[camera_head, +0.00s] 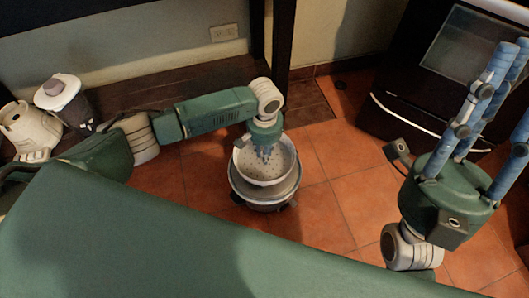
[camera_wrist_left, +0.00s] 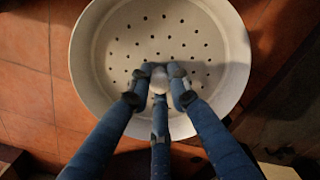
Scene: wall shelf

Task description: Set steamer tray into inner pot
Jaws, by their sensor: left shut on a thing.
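The steamer tray (camera_head: 284,157) is a pale round bowl with small holes in its bottom. In the left wrist view the steamer tray (camera_wrist_left: 101,50) fills the upper middle, with a pale knob (camera_wrist_left: 159,78) at its centre. My left gripper (camera_head: 264,155) reaches down into the tray, and its blue fingers (camera_wrist_left: 160,85) are closed around that knob. The inner pot (camera_head: 262,199), metallic and round, stands directly below the tray in the head view. The tray hides most of it, and I cannot tell whether they touch. My right gripper (camera_head: 508,55) is empty, its blue fingers spread and pointing up.
Terracotta floor tiles (camera_head: 345,205) lie open around the pot. A dark-fronted appliance (camera_head: 450,60) stands at the back right. A white appliance (camera_head: 27,130) and a white-lidded dark jug (camera_head: 65,97) sit at the left. A dark post (camera_head: 284,40) rises behind the pot.

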